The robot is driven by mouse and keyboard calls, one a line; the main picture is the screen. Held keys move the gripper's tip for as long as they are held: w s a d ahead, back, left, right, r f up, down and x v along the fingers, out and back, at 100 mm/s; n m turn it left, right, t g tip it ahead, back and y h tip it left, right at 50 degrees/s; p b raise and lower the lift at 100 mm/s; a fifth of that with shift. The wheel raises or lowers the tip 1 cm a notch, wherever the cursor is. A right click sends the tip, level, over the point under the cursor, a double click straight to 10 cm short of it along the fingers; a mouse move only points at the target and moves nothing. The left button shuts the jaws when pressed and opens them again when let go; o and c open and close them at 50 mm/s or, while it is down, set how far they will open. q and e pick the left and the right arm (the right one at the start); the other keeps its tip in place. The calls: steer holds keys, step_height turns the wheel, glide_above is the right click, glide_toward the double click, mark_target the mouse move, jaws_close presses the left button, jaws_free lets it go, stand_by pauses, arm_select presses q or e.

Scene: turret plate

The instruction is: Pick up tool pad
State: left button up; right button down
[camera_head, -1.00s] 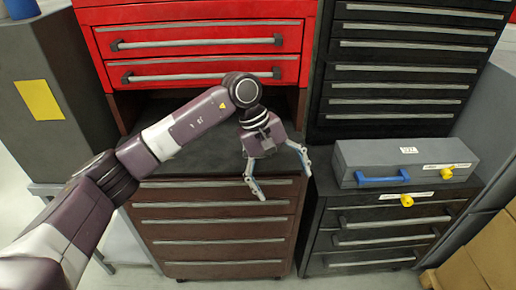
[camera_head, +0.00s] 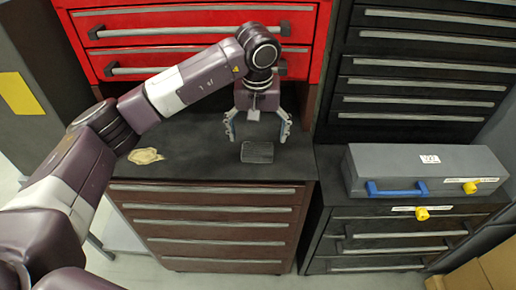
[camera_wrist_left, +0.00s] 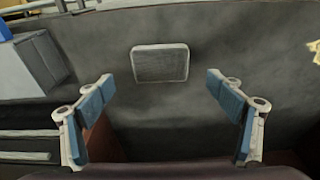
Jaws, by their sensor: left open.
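The tool pad (camera_head: 257,152) is a small dark grey rounded rectangle lying on the black top of the brown drawer cabinet, near its front edge. In the left wrist view the pad (camera_wrist_left: 160,63) lies flat, ahead of and between the two fingers, apart from both. My left gripper (camera_head: 257,137) is open and empty above the cabinet top, just behind the pad in the head view. Its blue-padded fingers (camera_wrist_left: 169,100) are spread wider than the pad. My right gripper is not in view.
A crumpled beige cloth-like piece (camera_head: 146,156) lies left on the cabinet top. Red drawers (camera_head: 190,43) stand behind. A grey toolbox (camera_head: 400,165) with a blue handle stands on the black cabinet at right. The top around the pad is clear.

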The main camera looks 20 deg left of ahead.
mark_target(258, 148)
arm_select(q)
step_height(258, 148, down, 2)
steer(key=shift+a+f+p, duration=0.1)
steer(key=shift+f+p, duration=0.1)
steer(key=shift+p, duration=0.45)
steer(key=shift+w+f, duration=0.25)
steer(key=shift+f, duration=0.8)
steer(key=c, duration=1.2)
steer(key=shift+o, duration=0.2)
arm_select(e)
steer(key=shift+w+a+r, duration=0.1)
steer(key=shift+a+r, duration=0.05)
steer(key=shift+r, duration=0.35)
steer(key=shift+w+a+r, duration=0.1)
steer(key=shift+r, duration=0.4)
arm_select(q)
steer(key=shift+r, duration=0.1)
steer(key=shift+r, duration=0.6)
step_height(258, 148, up, 19)
steer(key=b, duration=0.3)
steer(key=shift+f, duration=0.15)
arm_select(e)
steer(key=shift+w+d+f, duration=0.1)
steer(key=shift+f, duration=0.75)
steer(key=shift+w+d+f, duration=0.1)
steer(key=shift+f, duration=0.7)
